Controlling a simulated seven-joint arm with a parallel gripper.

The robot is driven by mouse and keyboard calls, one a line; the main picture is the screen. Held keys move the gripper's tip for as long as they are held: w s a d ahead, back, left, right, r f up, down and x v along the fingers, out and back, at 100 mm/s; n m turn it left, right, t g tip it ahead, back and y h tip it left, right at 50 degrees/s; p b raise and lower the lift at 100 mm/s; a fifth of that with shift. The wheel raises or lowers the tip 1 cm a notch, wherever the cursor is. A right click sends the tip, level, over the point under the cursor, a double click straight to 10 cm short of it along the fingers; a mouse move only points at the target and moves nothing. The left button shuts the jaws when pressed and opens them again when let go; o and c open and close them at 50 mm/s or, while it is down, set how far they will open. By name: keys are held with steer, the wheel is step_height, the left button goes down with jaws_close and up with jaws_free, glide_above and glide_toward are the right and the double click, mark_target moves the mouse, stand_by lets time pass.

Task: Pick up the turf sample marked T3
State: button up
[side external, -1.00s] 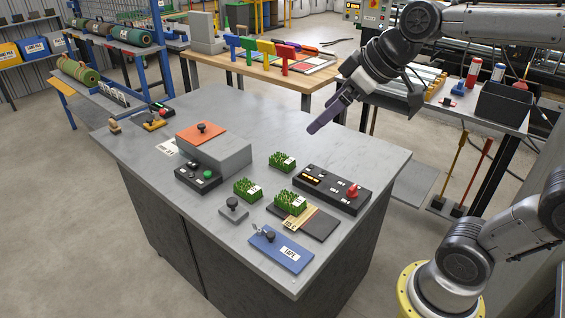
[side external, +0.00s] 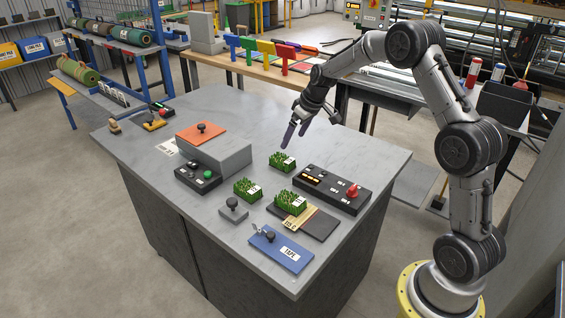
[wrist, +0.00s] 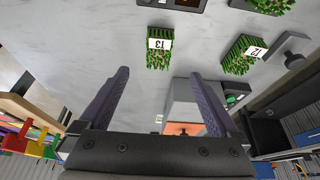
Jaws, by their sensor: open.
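The turf sample marked T3 (wrist: 157,60) is a small green grass block with a white label, readable in the wrist view just beyond the fingertips. It appears to be the rearmost of the turf blocks (side external: 280,164) in the side view, standing on the grey bench. My gripper (side external: 293,141) is open and empty, above and slightly behind that block, not touching it. In the wrist view the two purple-grey fingers (wrist: 160,76) are spread apart, with T3 between their lines and ahead.
Turf T2 (side external: 246,190) stands left of T3; another turf block (side external: 291,206) sits on a stack of plates. A black control panel (side external: 331,190) with a red knob is close on the right. A grey box (side external: 222,158) with an orange top stands left. The bench's rear is clear.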

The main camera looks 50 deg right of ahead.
mark_target(282, 157)
steer(key=x, duration=0.6)
steer(key=shift+w+f, duration=0.25)
steer(key=shift+f, duration=0.05)
steer(key=x, duration=0.5)
steer(key=shift+w+r, duration=0.15)
steer(key=shift+w, duration=0.05)
jaws_close()
steer(key=shift+r, duration=0.15)
